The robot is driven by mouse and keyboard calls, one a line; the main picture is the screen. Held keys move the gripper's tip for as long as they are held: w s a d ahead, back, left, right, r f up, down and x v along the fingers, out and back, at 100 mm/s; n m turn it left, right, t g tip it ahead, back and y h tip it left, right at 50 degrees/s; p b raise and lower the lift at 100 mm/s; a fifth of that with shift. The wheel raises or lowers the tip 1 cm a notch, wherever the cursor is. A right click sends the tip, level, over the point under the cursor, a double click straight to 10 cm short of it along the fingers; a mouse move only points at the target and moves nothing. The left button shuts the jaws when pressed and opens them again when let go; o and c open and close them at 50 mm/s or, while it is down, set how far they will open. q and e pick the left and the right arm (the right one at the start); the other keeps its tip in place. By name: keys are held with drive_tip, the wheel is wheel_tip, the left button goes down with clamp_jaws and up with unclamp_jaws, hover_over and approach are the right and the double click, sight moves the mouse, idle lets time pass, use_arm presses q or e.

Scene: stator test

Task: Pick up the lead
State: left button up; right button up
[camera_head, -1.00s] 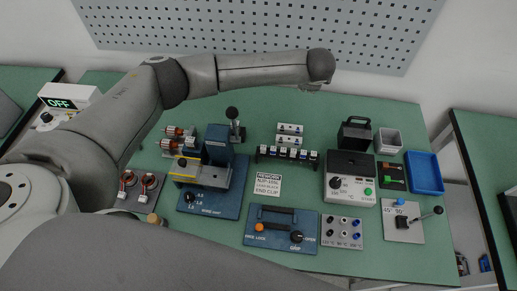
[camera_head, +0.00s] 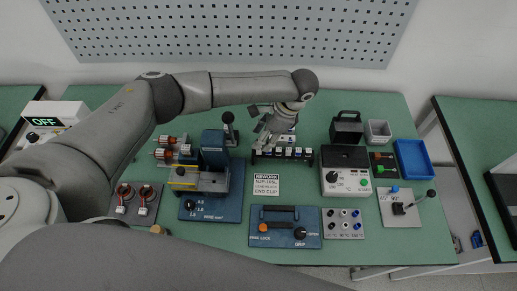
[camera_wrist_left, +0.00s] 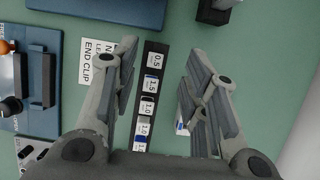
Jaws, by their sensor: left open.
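A black rack (camera_head: 283,158) at the middle of the bench holds a row of small white-labelled pieces. It also shows in the left wrist view (camera_wrist_left: 152,60), with labels such as 0.5, 1.5 and 1.0. I cannot tell which piece is the lead. A printed card (camera_head: 265,185) in front of the rack reads rework, lead black, end clip. My left gripper (camera_head: 260,126) is over the back of the rack. In the wrist view its fingers (camera_wrist_left: 162,62) are open on either side of the rack, with nothing held. The gripper partly hides white pieces behind the rack. My right gripper is not in view.
A blue wire-stripping machine (camera_head: 213,160) stands left of the rack. A blue fixture with knobs (camera_head: 285,214) lies in front. A grey heater box (camera_head: 346,181), a black holder (camera_head: 346,128), a grey bin (camera_head: 378,132) and a blue tray (camera_head: 418,166) are on the right.

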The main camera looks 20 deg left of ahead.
sight(260, 149)
use_arm(q)
drive_tip(key=x, duration=0.1)
drive_tip(key=p+x, duration=0.1)
drive_tip(key=x, duration=0.1)
drive_tip(key=shift+s+d+f+p, duration=0.15)
drive_tip(key=shift+d+f+p, duration=0.05)
drive_tip(key=shift+f+p, duration=0.2)
drive_tip(key=shift+a+f, duration=0.25)
drive_tip(key=shift+f, duration=0.3)
drive_tip(key=c, duration=0.9)
